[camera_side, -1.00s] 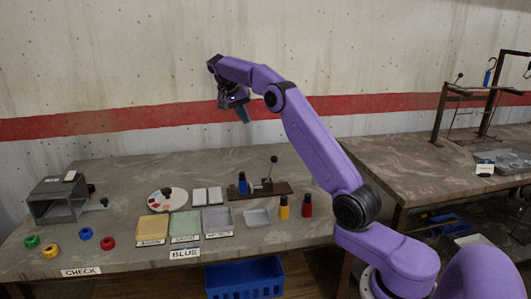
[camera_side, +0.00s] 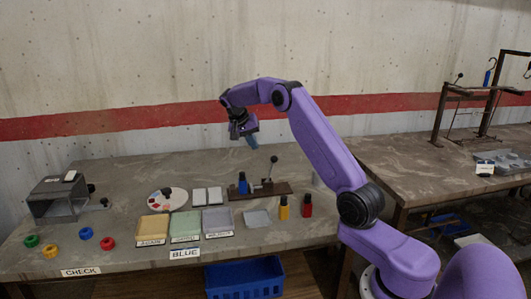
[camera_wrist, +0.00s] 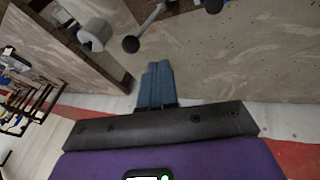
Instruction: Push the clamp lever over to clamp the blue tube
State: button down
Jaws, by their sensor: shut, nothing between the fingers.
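The blue tube (camera_side: 243,184) stands upright on the left part of a dark wooden clamp board (camera_side: 275,189) on the table. The clamp lever (camera_side: 270,170) rises from the board to the right of the tube, topped by a dark ball knob (camera_side: 274,159). My gripper (camera_side: 253,141) is above and a little left of the lever, apart from it, pointing down. It is shut and empty. In the wrist view the closed blue fingertips (camera_wrist: 155,68) show, with dark ball knobs near the top edge.
Yellow (camera_side: 284,207) and red (camera_side: 307,205) bottles stand in front of the board at right. Shallow trays (camera_side: 186,226), a round palette (camera_side: 166,200) and coloured rings lie to the left. A grey box (camera_side: 56,198) stands at far left.

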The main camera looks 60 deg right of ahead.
jog(key=s+d+f, duration=0.1)
jog(key=f, duration=0.1)
jog(key=s+d+f, duration=0.2)
jog(key=shift+s, duration=0.15)
jog(key=shift+d, duration=0.1)
dwell(0.4)
jog(key=shift+s+d+t+y, duration=0.8)
jog(key=shift+s+d, duration=0.15)
jog(key=shift+s, duration=0.1)
jog(key=s+d+f+t+y, duration=0.1)
jog(key=s+d+f, duration=0.2)
jog(key=s+d, duration=0.1)
jog(key=shift+s+d+f+m+t+y, duration=0.25)
jog(key=shift+s+d+m+t+y, duration=0.05)
jog(key=shift+s+d, duration=0.1)
dwell(0.3)
